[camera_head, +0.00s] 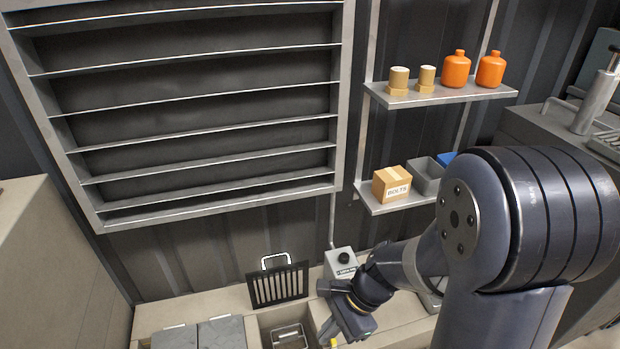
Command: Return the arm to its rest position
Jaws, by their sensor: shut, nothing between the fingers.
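My arm fills the lower right of the head view and reaches left and down over the bench. My gripper (331,331) is at its end, near the bottom edge, beside an open recess in the bench. A yellow mark shows at its fingertips. The gripper is shut, with nothing seen held in it. The arm is stretched out low in front of the wall.
A grey box with a black knob (343,262) stands close behind the gripper. A slotted grate (280,287) with a white handle stands upright left of it. Shelves hold orange bottles (456,69) and a bolts carton (392,184).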

